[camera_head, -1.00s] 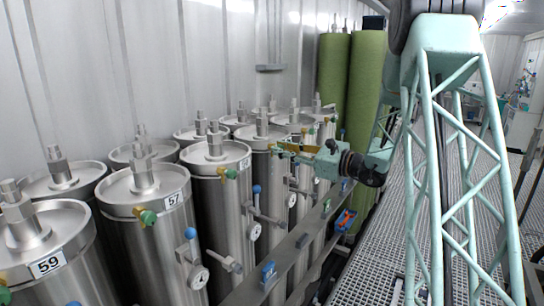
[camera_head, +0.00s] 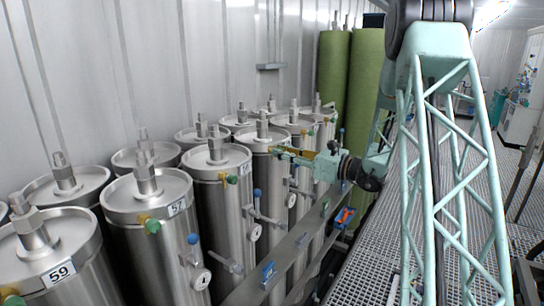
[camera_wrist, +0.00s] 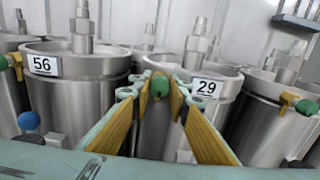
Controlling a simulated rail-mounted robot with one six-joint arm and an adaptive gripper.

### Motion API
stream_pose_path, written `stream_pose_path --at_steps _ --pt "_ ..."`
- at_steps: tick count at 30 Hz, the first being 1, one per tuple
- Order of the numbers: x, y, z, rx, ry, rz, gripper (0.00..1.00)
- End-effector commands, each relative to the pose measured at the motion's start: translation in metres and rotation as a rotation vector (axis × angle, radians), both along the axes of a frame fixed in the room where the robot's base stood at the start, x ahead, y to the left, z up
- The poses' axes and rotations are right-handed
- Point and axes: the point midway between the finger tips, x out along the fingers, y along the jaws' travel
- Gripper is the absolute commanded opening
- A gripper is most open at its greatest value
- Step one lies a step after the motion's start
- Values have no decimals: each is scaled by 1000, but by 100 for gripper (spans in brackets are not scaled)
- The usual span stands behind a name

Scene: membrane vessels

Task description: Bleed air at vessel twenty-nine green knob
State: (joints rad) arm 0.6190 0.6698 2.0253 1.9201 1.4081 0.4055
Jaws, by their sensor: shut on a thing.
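Vessel 29 is a steel cylinder with a "29" label (camera_wrist: 206,87), right of centre in the wrist view. Its green knob (camera_wrist: 160,85) is in the middle of that view, on a brass-coloured fitting at the vessel's front. My gripper (camera_wrist: 160,92) has its two yellow-padded fingers on either side of the green knob and is shut on it.
Vessel 56 (camera_wrist: 45,66) stands to the left, with a blue knob (camera_wrist: 29,121) low on it. Another green knob (camera_wrist: 307,107) is at the right. Vessels 57 (camera_head: 178,207) and 59 (camera_head: 59,272) are nearer. A grey rail (camera_head: 290,250) runs along the vessels; the grated walkway (camera_head: 365,275) looks clear.

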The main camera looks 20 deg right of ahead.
Motion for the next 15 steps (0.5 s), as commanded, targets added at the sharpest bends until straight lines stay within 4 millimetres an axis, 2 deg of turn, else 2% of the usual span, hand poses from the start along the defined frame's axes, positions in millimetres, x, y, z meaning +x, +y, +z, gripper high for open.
stream_pose_path --at_steps 15 --pt "0 0 -1 80 51 0 7"
